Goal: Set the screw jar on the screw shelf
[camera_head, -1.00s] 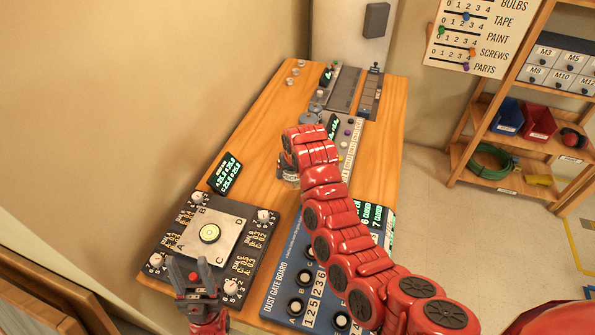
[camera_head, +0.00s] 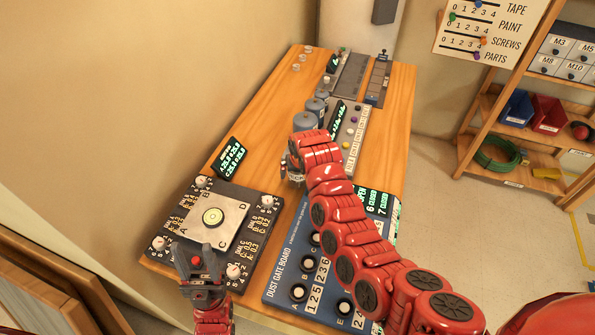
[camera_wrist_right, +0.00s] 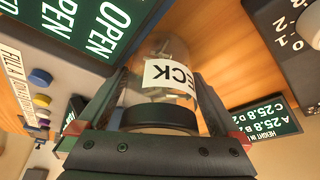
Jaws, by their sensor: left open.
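In the right wrist view a clear jar (camera_wrist_right: 160,62), which I take as the screw jar, has a dark lid (camera_wrist_right: 158,118) toward my palm and a white label whose visible letters are "ECK". My right gripper (camera_wrist_right: 160,85) has one finger on each side, and the fingertips appear to meet the glass. In the head view this gripper (camera_head: 292,168) is over the table, and my red arm hides most of the jar. My left gripper (camera_head: 197,262) is open and empty at the front-left panel. A wooden shelf unit (camera_head: 490,110) stands at the right; I cannot tell which shelf is the screw shelf.
The wooden table (camera_head: 270,115) carries a dial panel (camera_head: 243,195), a dust gate board (camera_head: 285,285) and grey canisters (camera_head: 317,106). The unit holds M-labelled drawers (camera_head: 567,57), a blue bin (camera_head: 517,108), a red bin (camera_head: 548,114) and a green coil (camera_head: 497,155). Open floor lies between table and unit.

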